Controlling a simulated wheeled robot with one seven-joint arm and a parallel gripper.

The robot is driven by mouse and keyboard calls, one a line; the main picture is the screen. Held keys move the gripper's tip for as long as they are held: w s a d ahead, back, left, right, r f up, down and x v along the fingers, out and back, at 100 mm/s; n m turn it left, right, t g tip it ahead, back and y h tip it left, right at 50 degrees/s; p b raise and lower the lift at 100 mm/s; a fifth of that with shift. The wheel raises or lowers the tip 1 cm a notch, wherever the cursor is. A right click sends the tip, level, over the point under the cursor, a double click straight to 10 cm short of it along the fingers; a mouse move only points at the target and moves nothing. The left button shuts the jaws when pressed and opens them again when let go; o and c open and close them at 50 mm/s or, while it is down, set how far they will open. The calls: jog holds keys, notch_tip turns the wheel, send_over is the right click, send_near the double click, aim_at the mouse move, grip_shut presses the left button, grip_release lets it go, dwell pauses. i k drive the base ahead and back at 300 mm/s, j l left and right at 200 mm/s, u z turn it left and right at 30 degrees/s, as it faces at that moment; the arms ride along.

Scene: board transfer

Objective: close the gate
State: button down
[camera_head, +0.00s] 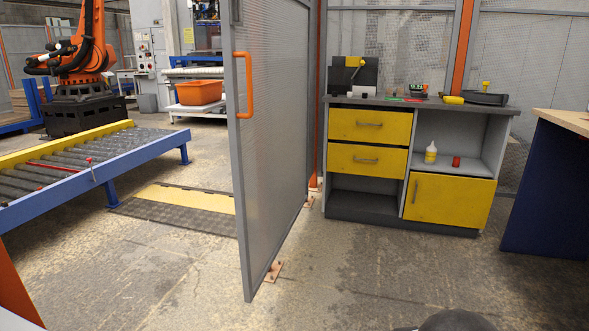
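The gate (275,130) is a tall grey-framed mesh panel near the middle of the view. It stands open, swung out toward me, with its far edge by an orange post (314,100). An orange handle (245,86) is fixed on its near upright. Left of the gate is an open gap onto the area behind. My gripper is not in view, so its state is hidden. A dark rounded shape shows at the bottom edge; I cannot tell what it is.
A roller conveyor (90,177) with blue rails stands at left, before an orange robot arm (88,45). A grey cabinet (345,204) with yellow drawers is right of the gate. A wooden-topped table (545,185) is at far right. The concrete floor in front is clear.

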aim_at(229, 13)
jog(key=i+l+z, duration=0.1)
jog(key=i+z, duration=0.3)
jog(key=i, duration=1.8)
